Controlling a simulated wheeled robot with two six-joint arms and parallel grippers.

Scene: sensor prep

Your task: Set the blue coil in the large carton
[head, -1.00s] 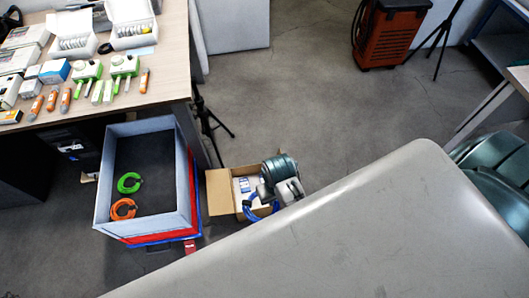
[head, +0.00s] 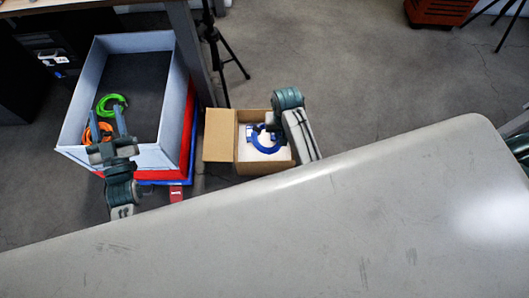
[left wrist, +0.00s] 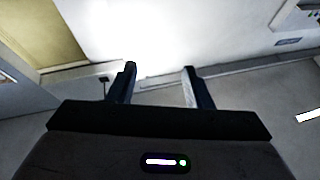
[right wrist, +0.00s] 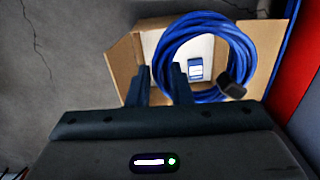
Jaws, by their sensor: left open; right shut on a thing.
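The blue coil (head: 265,151) is held by my right gripper (head: 271,131) over the open cardboard carton (head: 219,135). In the right wrist view the fingers (right wrist: 160,86) are shut on the near left side of the coil (right wrist: 200,20), and the carton (right wrist: 125,62) shows behind it. A small blue-and-white packet (right wrist: 195,68) shows inside the carton through the ring. I cannot tell whether the coil touches the carton. My left gripper (head: 113,122) is open and empty by the near side of the grey crate; its fingers (left wrist: 158,80) also show apart in the left wrist view.
The grey crate (head: 79,94) stands left of the carton on a red crate (head: 187,130) and holds a green coil (head: 111,101) and an orange coil (head: 92,134). A tripod (head: 226,60) stands behind. A large pale surface (head: 300,230) fills the front.

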